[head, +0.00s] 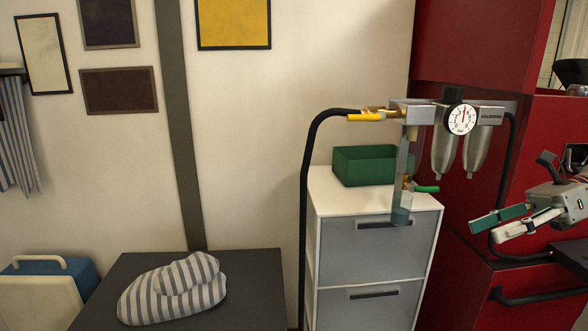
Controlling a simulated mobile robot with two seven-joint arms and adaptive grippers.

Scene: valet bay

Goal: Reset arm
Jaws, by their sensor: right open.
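My right gripper (496,226) is at the right side of the head view, in front of the red cabinet. Its fingers are apart and nothing is between them. It points left, to the right of the grey drawer unit and clear of it. Its arm comes in from the right edge. My left gripper and arm do not show.
A green bin (364,165) sits on the unit. A striped cloth bundle (172,289) lies on a dark table (258,290). The red cabinet (464,45) is close to my gripper.

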